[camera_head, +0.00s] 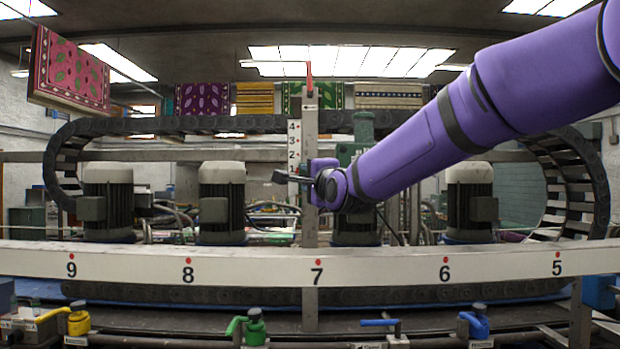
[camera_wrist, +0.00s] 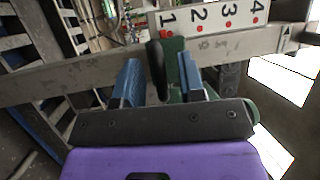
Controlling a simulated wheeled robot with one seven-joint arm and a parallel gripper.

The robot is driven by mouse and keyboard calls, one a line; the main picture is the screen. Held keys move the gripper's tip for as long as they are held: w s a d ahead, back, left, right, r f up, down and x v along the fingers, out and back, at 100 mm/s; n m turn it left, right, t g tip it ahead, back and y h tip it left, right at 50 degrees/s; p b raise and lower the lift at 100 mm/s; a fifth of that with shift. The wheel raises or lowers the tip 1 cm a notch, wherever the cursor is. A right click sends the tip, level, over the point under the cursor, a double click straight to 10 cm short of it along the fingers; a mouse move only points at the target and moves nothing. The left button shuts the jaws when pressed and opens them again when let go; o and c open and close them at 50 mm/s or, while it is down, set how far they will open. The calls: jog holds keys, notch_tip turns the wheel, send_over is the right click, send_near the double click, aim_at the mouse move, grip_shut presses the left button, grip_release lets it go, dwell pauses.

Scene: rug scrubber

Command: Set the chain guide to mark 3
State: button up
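The chain guide's upright scale plate (camera_head: 294,133) is on a grey post (camera_head: 310,222); marks 4, 3 and 2 show in the head view. In the wrist view the scale plate (camera_wrist: 213,22) shows marks 1 to 4 with red dots. A dark handle (camera_wrist: 156,70) stands beside mark 1; in the head view a dark handle end (camera_head: 284,178) shows below mark 2. My gripper (camera_wrist: 158,80) has its blue fingers on either side of the handle, with gaps visible on both sides. My gripper (camera_head: 305,180) is partly hidden by its own wrist in the head view.
A long front rail (camera_head: 220,263) carries numbers 5 to 9. Grey motors (camera_head: 222,200) and a green machine part (camera_head: 363,130) stand behind it. A chain loop (camera_head: 575,180) surrounds them. Coloured valves (camera_head: 255,327) line the front.

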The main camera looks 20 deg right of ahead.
jog(key=shift+w, duration=0.15)
grip_shut()
jog(key=shift+r, duration=3.6)
grip_release()
jog(key=shift+f, duration=0.1)
